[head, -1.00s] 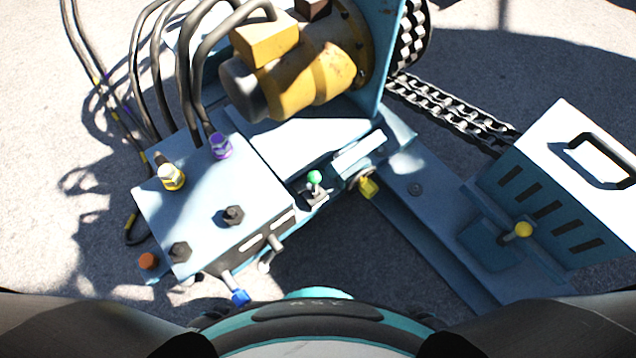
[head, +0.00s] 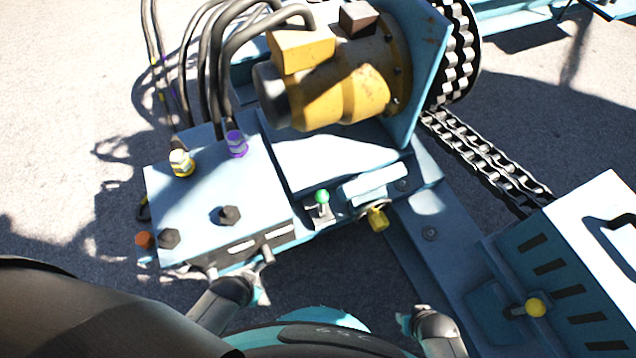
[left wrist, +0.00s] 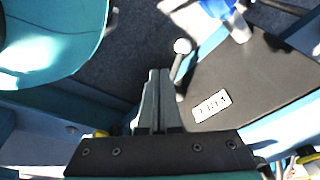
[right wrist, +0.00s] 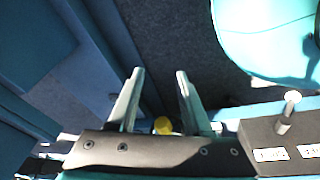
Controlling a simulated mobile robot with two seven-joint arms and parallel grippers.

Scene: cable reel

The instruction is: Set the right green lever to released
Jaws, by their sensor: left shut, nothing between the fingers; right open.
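A small lever with a green knob (head: 322,197) stands roughly upright on a plate between the blue box and the yellow motor in the head view. It is the only green lever I see; neither wrist view shows it. My left gripper (left wrist: 157,74) is shut and empty, close to a lever with a pale round knob (left wrist: 182,47) on the box's front face. My right gripper (right wrist: 160,74) is open and empty over the dark ground, with a pale-knobbed lever (right wrist: 291,97) to its right.
The blue box (head: 200,205) carries hose fittings and bolts. A yellow motor (head: 335,90) stands behind the green lever, with a yellow knob (head: 377,219) to the lever's right. A vented cabinet with a yellow-knobbed lever (head: 535,307) stands at lower right. Chain runs behind it.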

